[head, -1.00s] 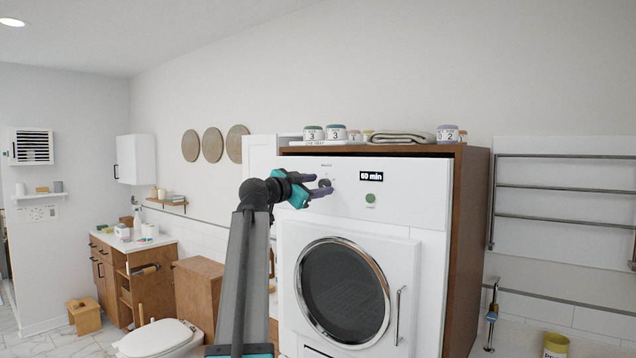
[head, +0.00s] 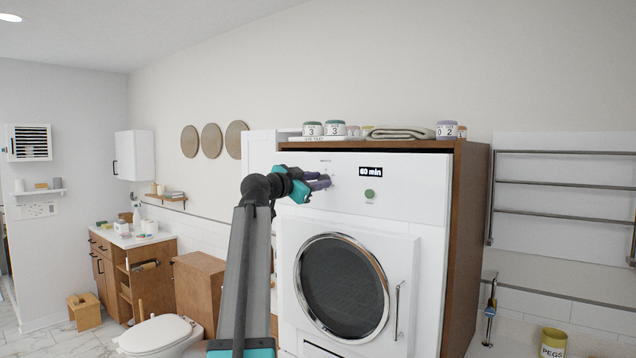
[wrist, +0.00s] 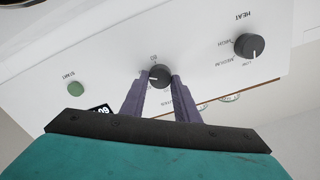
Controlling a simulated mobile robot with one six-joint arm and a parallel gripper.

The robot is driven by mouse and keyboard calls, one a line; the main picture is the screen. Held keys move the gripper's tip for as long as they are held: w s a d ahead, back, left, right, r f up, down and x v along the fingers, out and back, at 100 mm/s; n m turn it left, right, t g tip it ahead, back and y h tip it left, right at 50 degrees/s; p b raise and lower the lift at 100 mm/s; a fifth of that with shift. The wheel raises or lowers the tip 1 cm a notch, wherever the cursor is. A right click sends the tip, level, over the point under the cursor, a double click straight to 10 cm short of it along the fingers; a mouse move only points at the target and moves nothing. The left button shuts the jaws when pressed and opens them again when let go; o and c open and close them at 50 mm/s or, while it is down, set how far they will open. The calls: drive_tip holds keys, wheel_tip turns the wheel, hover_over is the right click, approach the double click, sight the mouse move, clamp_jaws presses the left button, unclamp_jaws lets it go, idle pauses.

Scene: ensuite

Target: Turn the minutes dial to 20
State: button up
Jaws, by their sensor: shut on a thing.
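The minutes dial (wrist: 159,76) is a small dark round knob on the white dryer's control panel, with a light pointer mark and small print around it. My gripper (wrist: 158,80) is shut on this dial, one purple finger on each side, in the wrist view. In the head view my gripper (head: 324,181) reaches the panel from the left and its fingers cover the dial. The display (head: 370,171) reads 60 min; it is partly hidden behind my gripper in the wrist view (wrist: 100,109).
A green start button (head: 370,194) sits below the display. A heat dial (wrist: 249,46) is beside the minutes dial in the wrist view. The dryer's round door (head: 343,287) is below. Jars and a folded towel (head: 398,132) stand on top of the wooden cabinet (head: 466,240).

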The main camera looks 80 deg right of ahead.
drive_tip(key=shift+n+b, duration=0.3)
drive_tip(key=shift+w+d+n+b, duration=0.1)
drive_tip(key=shift+n+b, duration=0.8)
drive_tip(key=shift+n, duration=0.3)
drive_tip(key=n+b, duration=0.1)
drive_tip(key=n, duration=0.2)
drive_tip(key=shift+r, duration=0.15)
drive_tip(key=n, duration=0.3)
drive_tip(key=shift+n+b, duration=0.3)
drive_tip(key=shift+b, duration=0.1)
drive_tip(key=n, duration=0.3)
drive_tip(key=shift+w+r+n, duration=0.1)
drive_tip(key=shift+n, duration=0.2)
drive_tip(key=n+p, duration=0.2)
drive_tip(key=n, duration=0.3)
drive_tip(key=n+p, duration=0.2)
drive_tip(key=n, duration=0.3)
drive_tip(key=shift+n, duration=0.3)
drive_tip(key=shift+f, duration=0.2)
